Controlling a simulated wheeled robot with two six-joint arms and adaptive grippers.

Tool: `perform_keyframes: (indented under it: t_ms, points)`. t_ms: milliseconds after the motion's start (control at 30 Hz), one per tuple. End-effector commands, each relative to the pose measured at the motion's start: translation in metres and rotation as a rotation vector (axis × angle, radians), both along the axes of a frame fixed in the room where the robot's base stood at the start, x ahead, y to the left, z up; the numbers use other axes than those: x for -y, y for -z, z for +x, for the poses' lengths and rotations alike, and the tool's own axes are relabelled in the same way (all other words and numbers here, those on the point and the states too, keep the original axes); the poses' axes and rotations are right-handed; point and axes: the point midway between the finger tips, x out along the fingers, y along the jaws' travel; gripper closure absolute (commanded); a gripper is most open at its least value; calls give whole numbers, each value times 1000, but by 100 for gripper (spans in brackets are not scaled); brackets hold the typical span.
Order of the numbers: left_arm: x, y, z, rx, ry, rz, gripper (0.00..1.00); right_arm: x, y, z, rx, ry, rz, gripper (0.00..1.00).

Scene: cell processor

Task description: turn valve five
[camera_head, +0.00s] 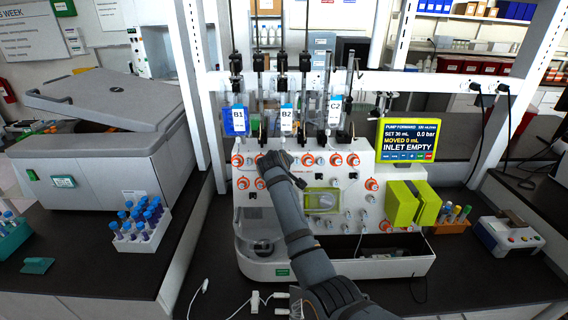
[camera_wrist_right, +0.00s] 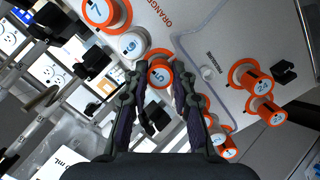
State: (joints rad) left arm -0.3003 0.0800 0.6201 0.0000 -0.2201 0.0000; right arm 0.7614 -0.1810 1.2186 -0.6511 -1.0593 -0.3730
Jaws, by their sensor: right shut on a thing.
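The white cell processor (camera_head: 262,216) stands on the dark bench with rows of white and orange valve knobs on its front. My right gripper (camera_head: 274,160) is at the upper left of this front in the head view and hides the knob behind it. In the right wrist view, valve five (camera_wrist_right: 160,75), an orange-ringed knob marked 5, sits between the two fingertips of my right gripper (camera_wrist_right: 158,88). The fingers are shut on it from both sides. My left gripper is not in view.
White knob 6 (camera_wrist_right: 131,44) and orange-ringed knob 7 (camera_wrist_right: 100,10) are close beside valve five. Bags B1 (camera_head: 236,120), B2 (camera_head: 287,120) and C2 (camera_head: 336,112) hang above. The yellow-framed screen (camera_head: 408,140) reads "INLET EMPTY". A tube rack (camera_head: 140,238) stands left.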

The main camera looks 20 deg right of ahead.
Motion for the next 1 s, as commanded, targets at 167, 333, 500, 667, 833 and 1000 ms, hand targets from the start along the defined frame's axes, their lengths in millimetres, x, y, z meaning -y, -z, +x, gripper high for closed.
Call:
perform_keyframes:
  t_ms: [167, 333, 500, 667, 833, 1000]
  points:
    - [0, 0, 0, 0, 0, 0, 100, 1, -3, 1, 13, 7, 19, 100]
    - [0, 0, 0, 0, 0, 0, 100, 1, -3, 1, 13, 10, 22, 100]
    - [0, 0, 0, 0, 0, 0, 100, 1, -3, 1, 13, 10, 21, 100]
    - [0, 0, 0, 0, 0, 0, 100, 1, -3, 1, 13, 9, 21, 62]
    - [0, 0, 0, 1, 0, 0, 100, 0, -1, 0, 10, 9, 22, 52]
    - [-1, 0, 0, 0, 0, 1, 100, 0, -1, 0, 8, 9, 22, 52]
